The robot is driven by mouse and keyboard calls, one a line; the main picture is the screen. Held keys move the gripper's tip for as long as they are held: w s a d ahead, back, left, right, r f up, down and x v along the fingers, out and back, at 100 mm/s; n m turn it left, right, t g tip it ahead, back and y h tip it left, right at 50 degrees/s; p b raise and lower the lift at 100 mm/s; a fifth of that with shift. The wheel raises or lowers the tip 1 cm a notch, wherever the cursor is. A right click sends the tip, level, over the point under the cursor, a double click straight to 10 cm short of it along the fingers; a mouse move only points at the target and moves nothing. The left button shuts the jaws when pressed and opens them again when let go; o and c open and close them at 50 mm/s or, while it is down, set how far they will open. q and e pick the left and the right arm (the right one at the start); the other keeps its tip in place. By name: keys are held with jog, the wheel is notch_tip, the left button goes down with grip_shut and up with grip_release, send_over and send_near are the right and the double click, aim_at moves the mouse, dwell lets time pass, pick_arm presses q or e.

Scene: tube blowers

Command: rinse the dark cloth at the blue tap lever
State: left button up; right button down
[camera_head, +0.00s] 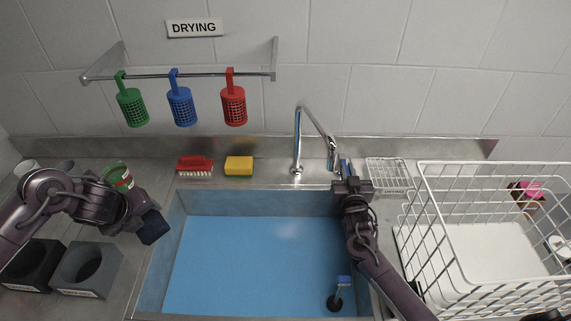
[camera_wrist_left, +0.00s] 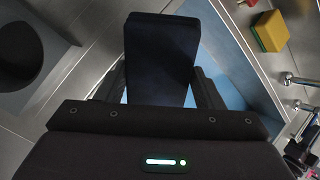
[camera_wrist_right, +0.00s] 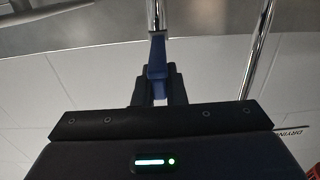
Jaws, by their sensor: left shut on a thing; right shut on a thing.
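My left gripper (camera_head: 137,213) is shut on the dark cloth (camera_head: 153,227) and holds it above the left rim of the sink. In the left wrist view the cloth (camera_wrist_left: 160,60) is a flat dark navy slab between the fingers. My right gripper (camera_head: 347,177) is at the back right of the sink, shut on the blue tap lever (camera_head: 346,168). In the right wrist view the lever (camera_wrist_right: 157,56) sits between the fingertips. The chrome tap (camera_head: 298,145) arches at the back of the sink. I cannot tell whether water runs.
The blue-floored sink (camera_head: 250,260) is mostly empty, with a blue-topped plug (camera_head: 338,292) at front right. A red brush (camera_head: 195,166) and a yellow sponge (camera_head: 239,166) lie behind it. A white wire basket (camera_head: 490,260) stands right, grey holders (camera_head: 88,266) left. Three coloured baskets hang from the rail (camera_head: 200,75).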

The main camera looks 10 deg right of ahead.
pick_arm(q)
jog(key=shift+a, duration=0.1)
pick_arm(e)
jog(key=c, duration=1.5)
grip_release()
jog(key=shift+s, duration=0.15)
